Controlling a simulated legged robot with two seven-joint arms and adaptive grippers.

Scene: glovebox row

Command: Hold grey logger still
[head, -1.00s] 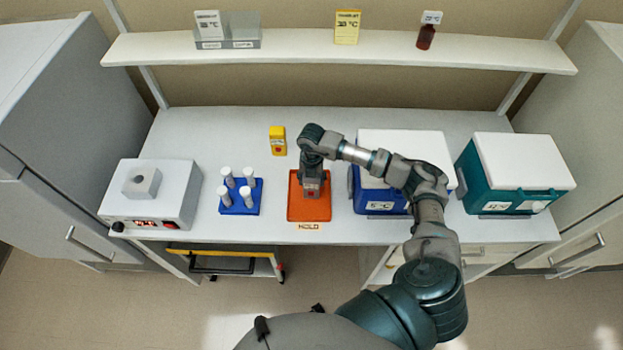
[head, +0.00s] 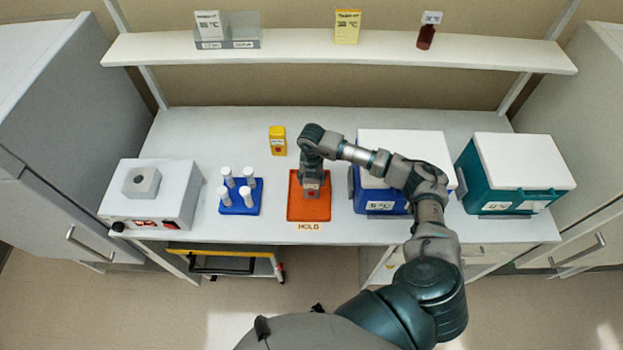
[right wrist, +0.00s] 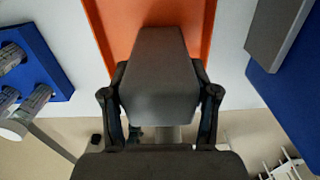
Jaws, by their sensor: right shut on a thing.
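My right gripper (head: 311,181) points down over the orange tray (head: 296,211) marked HOLD. It is shut on the grey logger (head: 312,191), which has a small red mark on its front. In the right wrist view the grey logger (right wrist: 160,70) sits between the two fingers of the gripper (right wrist: 160,105), with the orange tray (right wrist: 105,20) behind it. I cannot tell whether the logger touches the tray. My left gripper is not in view.
A yellow logger (head: 278,141) stands behind the tray. A blue rack (head: 240,210) with several tubes and a grey heater box (head: 152,200) are to the left. A blue cooler (head: 378,200) and a teal cooler (head: 515,170) are to the right.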

